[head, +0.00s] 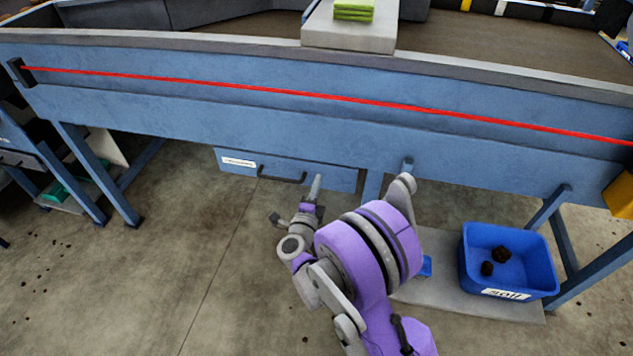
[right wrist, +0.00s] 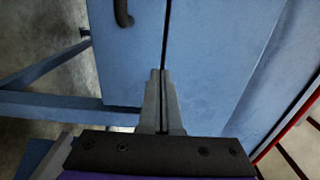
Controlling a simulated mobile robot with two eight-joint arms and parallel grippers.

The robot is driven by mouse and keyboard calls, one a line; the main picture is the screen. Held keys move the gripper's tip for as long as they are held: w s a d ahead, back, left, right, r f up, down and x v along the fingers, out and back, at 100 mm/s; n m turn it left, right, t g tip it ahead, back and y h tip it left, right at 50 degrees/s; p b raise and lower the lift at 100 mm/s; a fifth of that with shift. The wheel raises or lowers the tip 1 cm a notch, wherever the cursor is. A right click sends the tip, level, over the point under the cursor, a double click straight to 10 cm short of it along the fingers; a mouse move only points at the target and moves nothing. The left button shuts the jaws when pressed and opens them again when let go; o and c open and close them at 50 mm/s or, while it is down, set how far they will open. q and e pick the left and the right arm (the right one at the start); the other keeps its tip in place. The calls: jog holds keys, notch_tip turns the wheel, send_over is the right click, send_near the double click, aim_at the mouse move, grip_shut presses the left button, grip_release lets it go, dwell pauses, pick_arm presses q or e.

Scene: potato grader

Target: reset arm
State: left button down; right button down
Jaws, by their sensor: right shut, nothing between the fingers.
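My right arm, purple and grey, reaches up from the bottom of the head view. Its gripper (head: 316,187) is in front of the blue drawer (head: 335,179) under the grader, to the right of the drawer's dark handle (head: 282,179). In the right wrist view the gripper's two fingers (right wrist: 161,75) are together with nothing between them. The drawer front (right wrist: 130,60) and part of its handle (right wrist: 122,12) show beyond the fingers. I cannot tell whether the fingertips touch the blue surface. My left gripper is not in view.
The blue grader frame (head: 200,110) spans the view, with a red cord (head: 250,90) along its side. A blue bin (head: 507,272) labelled "soil" with dark clods stands at the lower right on a low shelf (head: 470,302). Green cloths (head: 354,10) lie on a grey block above. The floor at left is mostly clear.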

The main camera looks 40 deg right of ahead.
jog(key=v, duration=0.9)
jog(key=shift+a, duration=0.15)
